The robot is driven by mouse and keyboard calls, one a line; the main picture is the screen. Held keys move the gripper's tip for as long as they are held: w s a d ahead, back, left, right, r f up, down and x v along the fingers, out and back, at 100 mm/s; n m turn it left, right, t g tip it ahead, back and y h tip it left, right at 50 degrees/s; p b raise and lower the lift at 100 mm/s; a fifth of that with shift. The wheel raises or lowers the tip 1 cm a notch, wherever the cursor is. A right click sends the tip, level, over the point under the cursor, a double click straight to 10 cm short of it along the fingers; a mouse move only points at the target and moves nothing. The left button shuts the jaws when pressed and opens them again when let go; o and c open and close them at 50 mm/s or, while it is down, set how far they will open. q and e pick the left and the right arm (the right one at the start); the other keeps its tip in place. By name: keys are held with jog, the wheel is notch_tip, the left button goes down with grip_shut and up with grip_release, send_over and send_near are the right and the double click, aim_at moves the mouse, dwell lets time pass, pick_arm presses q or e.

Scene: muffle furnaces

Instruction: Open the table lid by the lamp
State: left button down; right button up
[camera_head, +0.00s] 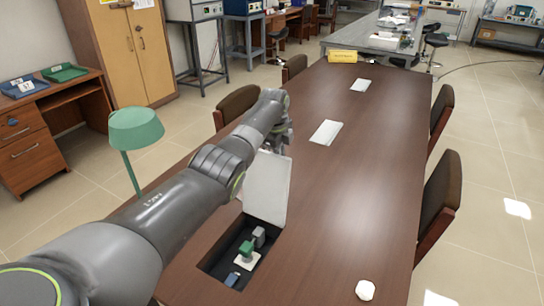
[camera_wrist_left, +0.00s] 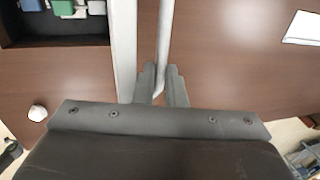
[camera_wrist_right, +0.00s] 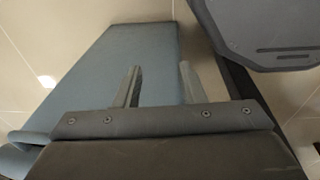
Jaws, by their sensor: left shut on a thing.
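The light grey table lid (camera_head: 267,187) stands raised and nearly upright at the far end of an open recess (camera_head: 207,262) in the brown table. My left gripper (camera_head: 284,128) is at the lid's upper part, partly hidden by its own arm. In the left wrist view, its fingers (camera_wrist_left: 164,84) are closed on a thin pale bar beside the lid (camera_wrist_left: 126,50), which shows almost edge-on. The green lamp (camera_head: 137,128) stands left of the table, behind my left arm. My right gripper (camera_wrist_right: 160,86) is empty, its fingers apart; it is outside the head view.
Green and grey sockets (camera_head: 246,249) sit inside the recess. A small white object (camera_head: 365,290) is near the front right. Chairs (camera_head: 438,200) line the sides. The table's right half is mostly clear.

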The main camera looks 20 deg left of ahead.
pick_arm(q)
jog(key=shift+d+f, duration=0.15)
jog(key=shift+f, duration=0.45)
jog(key=c, duration=1.5)
grip_release()
jog(key=shift+w, duration=0.1)
jog(key=shift+w+r, duration=0.1)
jog(key=shift+r, duration=0.55)
jog(key=v, duration=1.7)
jog(key=shift+r, duration=0.3)
